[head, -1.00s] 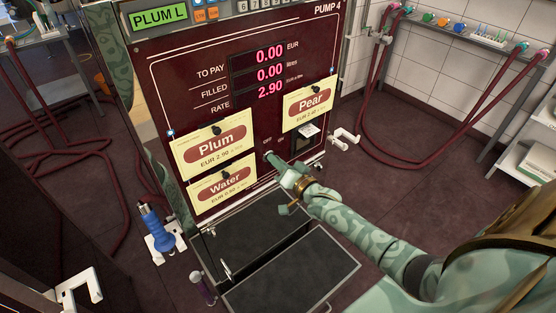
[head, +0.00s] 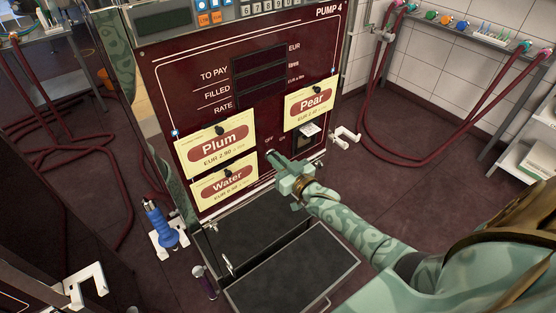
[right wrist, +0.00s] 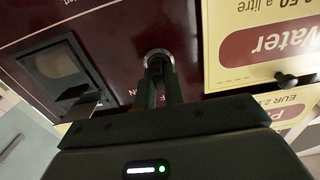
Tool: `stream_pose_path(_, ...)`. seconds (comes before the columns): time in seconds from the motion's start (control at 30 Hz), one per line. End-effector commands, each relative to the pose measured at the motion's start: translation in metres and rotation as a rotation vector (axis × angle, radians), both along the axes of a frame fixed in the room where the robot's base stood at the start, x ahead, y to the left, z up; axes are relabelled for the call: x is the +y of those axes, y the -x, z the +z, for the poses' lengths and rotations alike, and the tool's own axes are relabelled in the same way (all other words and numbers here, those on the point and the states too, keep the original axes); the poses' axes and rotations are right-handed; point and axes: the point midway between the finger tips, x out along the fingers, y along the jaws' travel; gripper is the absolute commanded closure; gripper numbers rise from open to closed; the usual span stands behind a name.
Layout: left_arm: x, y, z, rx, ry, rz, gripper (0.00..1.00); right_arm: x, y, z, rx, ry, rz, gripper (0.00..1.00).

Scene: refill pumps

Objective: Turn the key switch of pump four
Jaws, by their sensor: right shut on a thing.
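Pump 4 (head: 180,68) is a dark red panel with dark, blank display windows (head: 259,77). My right gripper (head: 273,160) points straight at the switch. In the right wrist view, its fingers (right wrist: 158,77) are shut on the key at the lock; the key itself is mostly hidden between them. My left gripper is out of view.
Plum (head: 216,147), Water (head: 225,184) and Pear (head: 311,102) cards hang on the panel. A white hook (head: 345,136) juts out at its right. A dark tray (head: 292,268) lies below, with a blue-handled nozzle (head: 159,226) to its left. Red hoses hang at both sides.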

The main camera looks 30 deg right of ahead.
Motion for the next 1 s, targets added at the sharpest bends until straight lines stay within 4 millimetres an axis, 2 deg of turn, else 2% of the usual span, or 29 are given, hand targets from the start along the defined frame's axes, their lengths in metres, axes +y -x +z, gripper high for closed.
stream_pose_path(0.57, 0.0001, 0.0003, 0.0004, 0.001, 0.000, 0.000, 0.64, -0.0001, -0.0002, 0.0004, -0.003, 0.032, 0.000, 1.00)
stream_pose_path(0.6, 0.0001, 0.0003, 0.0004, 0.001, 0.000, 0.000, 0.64, -0.0001, -0.0002, 0.0004, -0.003, 0.032, 0.000, 0.78)
stream_pose_path(0.63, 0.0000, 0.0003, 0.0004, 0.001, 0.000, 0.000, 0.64, -0.0001, -0.0002, 0.0004, -0.003, 0.032, 0.000, 0.70)
stream_pose_path(0.67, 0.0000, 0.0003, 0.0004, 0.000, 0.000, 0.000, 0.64, -0.0001, -0.0002, 0.0004, -0.003, 0.031, 0.000, 0.67)
stream_pose_path(1.0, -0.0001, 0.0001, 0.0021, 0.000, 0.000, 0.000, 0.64, -0.0002, 0.0047, 0.0007, -0.002, 0.029, 0.000, 0.67)
